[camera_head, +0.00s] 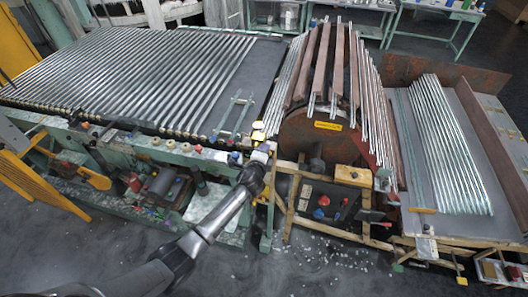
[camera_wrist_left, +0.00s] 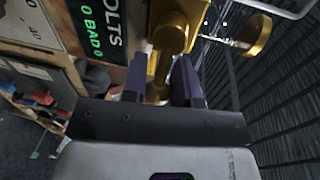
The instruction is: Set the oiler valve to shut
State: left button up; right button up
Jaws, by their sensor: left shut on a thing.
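The oiler valve is a yellow-brass fitting (camera_head: 258,132) at the machine's front edge, between the tube bed and the drum. My left gripper (camera_head: 263,151) is at it, with the arm reaching up from the bottom. In the left wrist view, the gripper's two dark fingers (camera_wrist_left: 160,80) stand on either side of the brass valve handle (camera_wrist_left: 172,35) and are shut on its lower part. The fingers and gripper body hide part of the handle, and I cannot tell its exact setting. My right gripper is not in view.
A black sign (camera_wrist_left: 105,35) with green and white lettering is close left of the fingers. A brass disc on a stem (camera_wrist_left: 250,38) is to the right, beside rows of tubes. The drum (camera_head: 310,135) with tubes and bars stands right of the gripper, and the tube bed (camera_head: 262,72) lies behind.

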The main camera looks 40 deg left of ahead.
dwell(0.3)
pick_arm(q)
jog(key=o, duration=0.9)
jog(key=shift+s, duration=0.1)
jog(key=v, duration=1.3)
jog(key=shift+s+d, duration=0.2)
jog(key=shift+s, duration=0.05)
